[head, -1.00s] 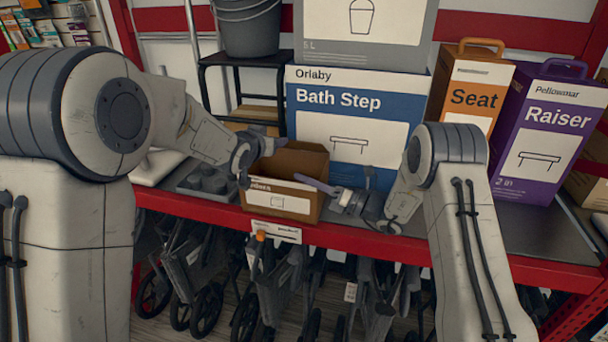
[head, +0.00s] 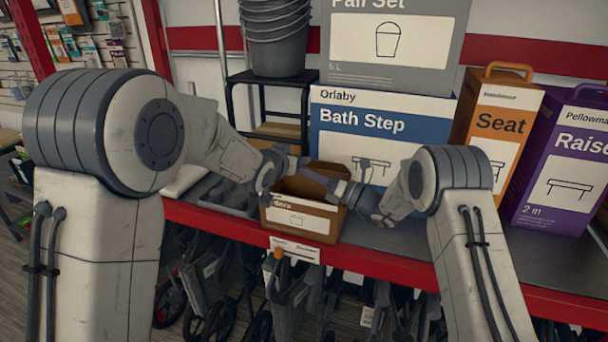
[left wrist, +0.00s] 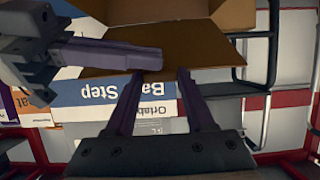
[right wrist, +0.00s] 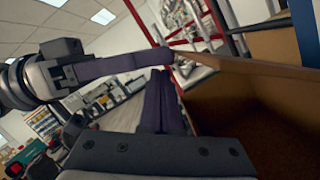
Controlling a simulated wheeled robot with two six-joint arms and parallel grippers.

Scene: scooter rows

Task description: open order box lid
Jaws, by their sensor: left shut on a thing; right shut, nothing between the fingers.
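The order box (head: 300,218) is a small brown carton with a white front label, near the shelf's front edge. Its top is open and the dark inside shows. A brown flap of its lid (left wrist: 105,58) stands up in the left wrist view. My left gripper (head: 290,165) is at the box's upper back-left, shut on what looks like the lid's edge; its fingertips meet the flap in the left wrist view. My right gripper (head: 322,180) is shut and empty at the box's right side. Its fingers (right wrist: 160,85) are together beside the open carton in the right wrist view. The arms hide part of the lid.
A blue-and-white Bath Step box (head: 350,120) stands close behind. An orange Seat box (head: 500,125) and a purple Raiser box (head: 562,150) stand right. A black stool with grey buckets (head: 275,45) is back left. The red shelf edge (head: 390,265) runs in front.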

